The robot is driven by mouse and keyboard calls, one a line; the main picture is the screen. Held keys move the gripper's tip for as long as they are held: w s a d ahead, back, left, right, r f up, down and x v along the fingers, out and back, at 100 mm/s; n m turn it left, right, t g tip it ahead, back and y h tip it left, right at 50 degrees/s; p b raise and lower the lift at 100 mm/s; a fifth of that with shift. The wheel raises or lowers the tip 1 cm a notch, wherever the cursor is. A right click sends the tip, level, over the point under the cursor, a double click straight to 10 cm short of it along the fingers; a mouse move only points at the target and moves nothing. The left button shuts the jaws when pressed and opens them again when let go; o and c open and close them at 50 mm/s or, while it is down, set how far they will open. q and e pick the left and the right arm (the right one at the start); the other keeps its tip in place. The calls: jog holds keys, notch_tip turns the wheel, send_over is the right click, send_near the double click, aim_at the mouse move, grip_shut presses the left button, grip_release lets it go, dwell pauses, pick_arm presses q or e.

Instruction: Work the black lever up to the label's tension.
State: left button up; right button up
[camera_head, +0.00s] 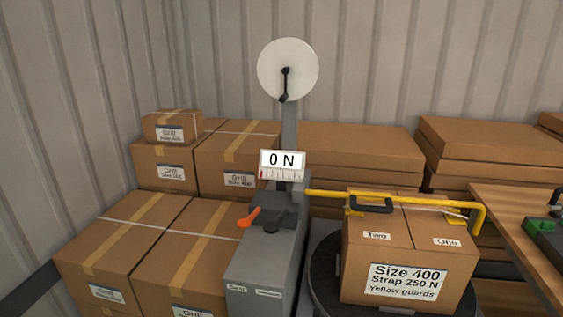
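A grey strapping machine (262,262) stands in the middle, with a display (282,160) reading "0 N" above a small scale. A black lever-like crank (285,84) hangs down on the white disc (305,62) atop its post. A black handle-shaped piece (371,204) also lies at the carton's top edge; I cannot tell which is the lever meant. An orange lever (248,216) sticks out left. The carton's label (404,283) reads "Size 400, Strap 250 N, Yellow guards". The carton (358,258) stands on a dark round turntable (322,272). Neither gripper is in view.
A yellow bar (410,199) reaches from the machine over the carton and bends down at right. Stacked cartons (120,235) crowd the left and back. A wooden table (512,220) with a green and black item (545,232) stands at right.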

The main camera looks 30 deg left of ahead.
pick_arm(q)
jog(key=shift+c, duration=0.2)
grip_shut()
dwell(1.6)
